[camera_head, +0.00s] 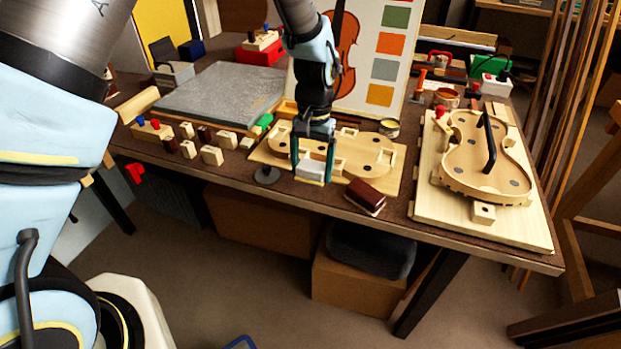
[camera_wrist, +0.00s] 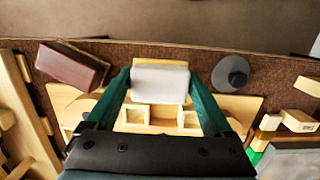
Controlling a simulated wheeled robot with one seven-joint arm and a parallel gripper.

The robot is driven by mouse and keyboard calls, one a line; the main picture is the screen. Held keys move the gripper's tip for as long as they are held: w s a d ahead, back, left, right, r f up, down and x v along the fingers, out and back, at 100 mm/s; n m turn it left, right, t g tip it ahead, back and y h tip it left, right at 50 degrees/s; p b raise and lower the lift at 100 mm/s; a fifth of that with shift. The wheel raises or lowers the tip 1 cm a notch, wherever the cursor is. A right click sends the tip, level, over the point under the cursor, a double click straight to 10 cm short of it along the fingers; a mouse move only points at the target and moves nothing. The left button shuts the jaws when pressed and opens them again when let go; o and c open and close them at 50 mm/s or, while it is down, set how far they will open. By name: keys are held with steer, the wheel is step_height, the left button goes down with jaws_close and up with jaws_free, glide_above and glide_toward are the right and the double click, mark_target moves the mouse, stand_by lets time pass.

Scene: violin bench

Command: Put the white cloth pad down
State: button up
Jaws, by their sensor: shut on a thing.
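The white cloth pad (camera_head: 310,170) is held between the two fingers of my gripper (camera_head: 312,164), near the front edge of the bench. In the wrist view the pad (camera_wrist: 160,80) sits between the green fingertips of my gripper (camera_wrist: 160,88), with a pale wooden layer along its far edge. The pad is in front of the wooden violin form board (camera_head: 390,172). I cannot tell whether its underside touches anything.
A dark red-brown block (camera_head: 365,196) lies right of my gripper, and a round grey disc (camera_head: 267,175) lies left of it. Several small wooden blocks (camera_head: 212,155) stand farther left. A violin body on a board (camera_head: 425,200) fills the right end. The bench edge (camera_head: 400,227) is close.

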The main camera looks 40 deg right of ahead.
mark_target(312, 179)
steer(key=shift+f+p, duration=0.3)
steer(key=shift+f, duration=1.65)
steer(key=shift+f, duration=0.2)
steer(key=o, duration=1.3)
steer(key=shift+o, duration=0.2)
steer(key=shift+r, duration=0.2)
steer(key=r, duration=0.4)
steer(key=d+r+b, duration=0.1)
steer(key=r, duration=0.3)
steer(key=r+b, duration=0.1)
steer(key=r, duration=0.3)
steer(key=shift+w+d, duration=0.15)
steer(key=shift+w, duration=0.25)
